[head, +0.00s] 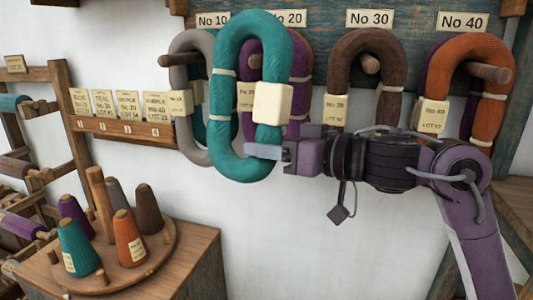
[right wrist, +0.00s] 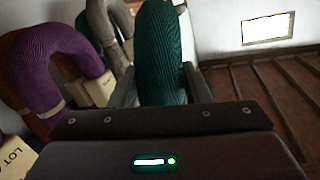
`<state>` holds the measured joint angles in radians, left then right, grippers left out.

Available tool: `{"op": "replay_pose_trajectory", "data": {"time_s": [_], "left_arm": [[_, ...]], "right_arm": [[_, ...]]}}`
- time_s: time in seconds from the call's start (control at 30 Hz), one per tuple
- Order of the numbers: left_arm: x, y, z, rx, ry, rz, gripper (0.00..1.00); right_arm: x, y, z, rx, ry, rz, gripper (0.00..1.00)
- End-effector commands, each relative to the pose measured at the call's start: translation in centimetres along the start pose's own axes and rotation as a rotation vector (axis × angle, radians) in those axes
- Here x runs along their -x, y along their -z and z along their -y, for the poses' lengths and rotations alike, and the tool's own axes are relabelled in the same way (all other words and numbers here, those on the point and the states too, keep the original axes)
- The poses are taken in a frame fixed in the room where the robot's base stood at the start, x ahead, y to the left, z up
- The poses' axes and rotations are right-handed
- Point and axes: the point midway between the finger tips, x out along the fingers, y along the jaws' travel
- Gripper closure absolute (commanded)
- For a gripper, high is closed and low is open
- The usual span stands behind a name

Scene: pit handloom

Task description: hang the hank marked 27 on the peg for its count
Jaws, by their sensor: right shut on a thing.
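My right gripper (head: 264,151) is shut on the teal hank (head: 229,95), low on its right side. The held hank hangs upright as a long loop, in front of the hanks under No 10 and No 20. Its cream tag (head: 272,104) shows no number I can read. In the right wrist view the teal hank (right wrist: 160,45) stands between the fingers. The board carries signs No 10 (head: 212,20), No 20 (head: 289,18), No 30 (head: 369,19) and No 40 (head: 462,22). My left gripper is out of view.
A grey hank (head: 186,130) hangs under No 10, a purple one (head: 299,65) under No 20, a brown one (head: 340,70) under No 30, an orange one (head: 485,115) under No 40. A cone stand (head: 165,235) is lower left. White wall lies below the board.

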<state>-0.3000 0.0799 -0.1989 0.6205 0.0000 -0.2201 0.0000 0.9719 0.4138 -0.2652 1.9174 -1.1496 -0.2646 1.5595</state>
Motion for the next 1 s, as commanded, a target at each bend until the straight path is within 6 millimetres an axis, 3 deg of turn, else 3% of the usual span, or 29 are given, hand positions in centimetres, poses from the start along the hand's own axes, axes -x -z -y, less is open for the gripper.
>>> {"op": "replay_pose_trajectory", "data": {"time_s": [0.87, 1.0], "left_arm": [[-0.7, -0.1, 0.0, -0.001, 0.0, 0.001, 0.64], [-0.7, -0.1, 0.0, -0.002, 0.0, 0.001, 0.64]], "right_arm": [[-1.3, 1.0, -5.0, 0.0, 0.0, -0.002, 0.88], [-1.5, 0.4, -5.7, -0.001, 0.0, 0.0, 0.88]]}}
